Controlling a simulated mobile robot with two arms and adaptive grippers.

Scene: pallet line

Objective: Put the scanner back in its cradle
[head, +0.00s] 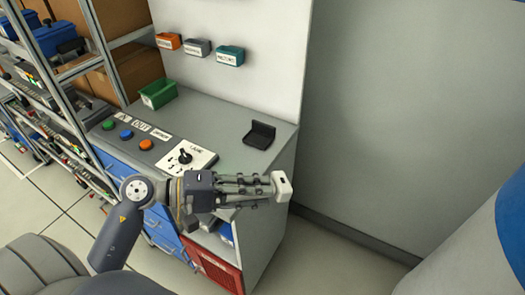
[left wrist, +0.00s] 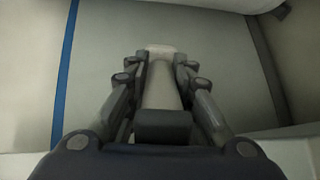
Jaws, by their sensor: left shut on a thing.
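The white scanner (head: 282,186) is held in my left gripper (head: 268,188), its pale head sticking out past the fingertips. In the left wrist view the scanner (left wrist: 160,88) lies lengthwise between the fingers of the left gripper (left wrist: 160,70). The black cradle (head: 259,135) stands on the grey counter near its right edge, with nothing in it. The gripper is apart from the cradle, nearer to me and a little to its right in the head view. My right gripper is in neither view.
The counter (head: 225,119) carries a green bin (head: 158,94), a panel with coloured buttons (head: 125,134) and a white plate with a black knob (head: 185,157). Small orange, grey and teal bins hang on the wall behind. A shelf rack (head: 95,50) stands left. Open floor lies right.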

